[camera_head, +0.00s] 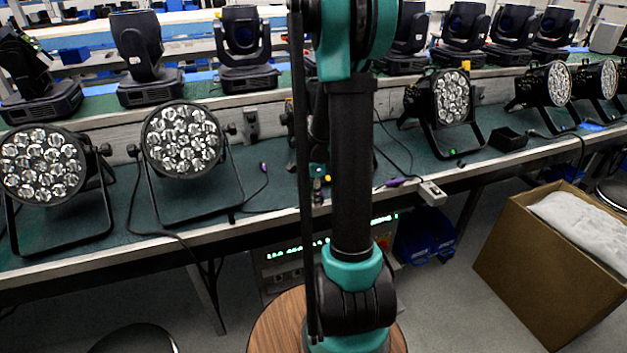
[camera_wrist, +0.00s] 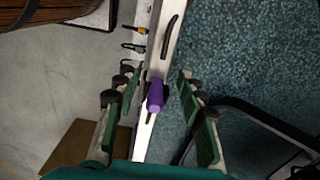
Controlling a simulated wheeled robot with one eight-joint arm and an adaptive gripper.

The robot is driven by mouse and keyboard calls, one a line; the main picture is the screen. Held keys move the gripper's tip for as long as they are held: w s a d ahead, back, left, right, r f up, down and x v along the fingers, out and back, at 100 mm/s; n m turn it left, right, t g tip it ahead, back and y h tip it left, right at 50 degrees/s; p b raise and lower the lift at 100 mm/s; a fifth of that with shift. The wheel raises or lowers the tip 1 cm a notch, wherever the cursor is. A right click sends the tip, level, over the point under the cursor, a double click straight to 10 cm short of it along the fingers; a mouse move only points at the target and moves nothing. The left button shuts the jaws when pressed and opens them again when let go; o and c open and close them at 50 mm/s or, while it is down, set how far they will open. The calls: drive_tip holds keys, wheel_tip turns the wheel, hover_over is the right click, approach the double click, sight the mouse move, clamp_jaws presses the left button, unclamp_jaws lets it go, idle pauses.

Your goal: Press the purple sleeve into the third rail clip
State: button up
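The purple sleeve (camera_wrist: 155,95) lies along the pale rail (camera_wrist: 144,138) in the wrist view, with short dark ends showing below it. My gripper (camera_wrist: 157,78) is open, with one finger left and one right of the sleeve. Gaps show on both sides, and I cannot tell its height above the rail. Several small dark clips stick out from the rail's left side; the top clip (camera_wrist: 135,30) has an orange part, and another clip (camera_wrist: 133,47) sits below it. I cannot tell which is the third. In the head view my arm hides the gripper.
Par cans (camera_head: 185,140) stand along the green bench (camera_head: 480,165), with a black cable (camera_head: 170,235) hanging over its front edge. A cardboard box (camera_head: 540,265) stands on the floor at right. In the wrist view a black bar (camera_wrist: 262,118) lies right of my gripper.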

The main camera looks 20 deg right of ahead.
wheel_tip(320, 180, up, 10)
drive_tip(key=r, duration=0.1)
drive_tip(key=s+a+f+n+t, duration=0.2)
drive_tip(key=s+a+f+n, duration=0.2)
drive_tip(key=s+n, duration=0.4)
drive_tip(key=s+a+f+n+t, duration=0.2)
drive_tip(key=s+a+n, duration=0.3)
drive_tip(key=s+n, duration=0.4)
drive_tip(key=shift+s+f+n, duration=0.25)
drive_tip(key=shift+f+n, duration=0.25)
drive_tip(key=shift+f, duration=0.4)
